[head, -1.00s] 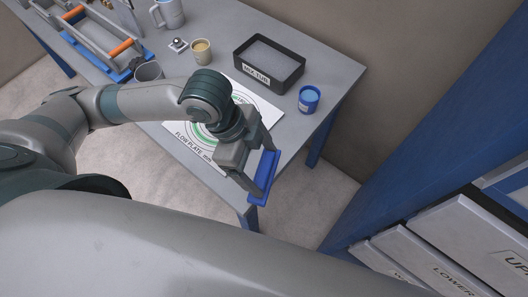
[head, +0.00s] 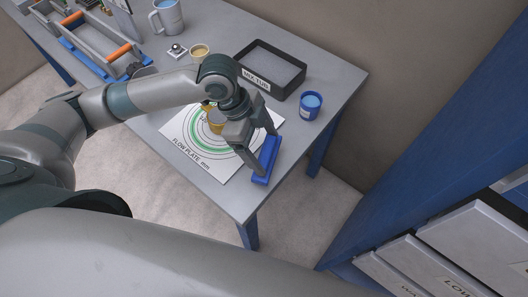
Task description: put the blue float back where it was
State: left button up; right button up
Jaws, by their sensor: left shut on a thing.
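The blue float (head: 266,163) is a flat blue bar with a raised strip. My left gripper (head: 263,148) is shut on it. It is at the table's front right edge, just right of the flow plate; I cannot tell whether it touches the tabletop. The white flow plate (head: 184,143), printed with rings, lies on the table, partly hidden by my left arm. A yellowish cup or ring (head: 216,122) shows near its middle. My right gripper is not in view.
The black mix tub (head: 297,78) and a blue cup (head: 311,104) stand behind the gripper. A tan cup (head: 200,50), a grey mug (head: 167,17) and trays with orange handles (head: 119,52) are farther left. Labelled drawers (head: 462,252) stand at right.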

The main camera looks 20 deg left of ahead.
aim_at(264, 155)
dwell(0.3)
pick_arm(q)
jog(key=shift+f, duration=0.3)
notch_tip(264, 155, down, 3)
jog(key=shift+r+p, duration=0.1)
jog(key=shift+p, duration=0.6)
jog(key=shift+f, duration=0.35)
jog(key=o, duration=1.1)
jog(key=shift+f, duration=0.1)
jog(key=shift+r, duration=0.2)
